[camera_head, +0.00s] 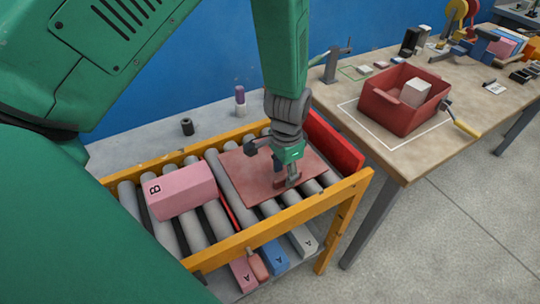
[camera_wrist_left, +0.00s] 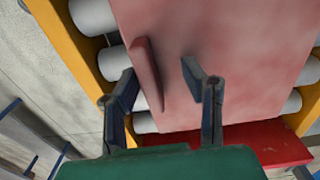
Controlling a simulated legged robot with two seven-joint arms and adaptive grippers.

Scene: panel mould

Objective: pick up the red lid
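The red lid is a flat dull-red panel (camera_head: 245,182) lying on the grey rollers of a yellow-framed conveyor. It fills much of the left wrist view (camera_wrist_left: 235,40). A raised bar handle (camera_wrist_left: 147,75) stands on it. My left gripper (camera_head: 287,183) is low over the lid, pointing down. In the left wrist view its two fingers (camera_wrist_left: 160,72) are spread, with the handle between them and nearer the left finger. I cannot tell whether that finger touches it. My right gripper is in neither view.
A pink block marked B (camera_head: 180,190) lies on the rollers left of the lid. A bright red wall (camera_head: 333,145) stands at the conveyor's right end. A workbench at right holds a red bin (camera_head: 402,100). Smaller blocks (camera_head: 274,257) sit below the conveyor's front rail.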

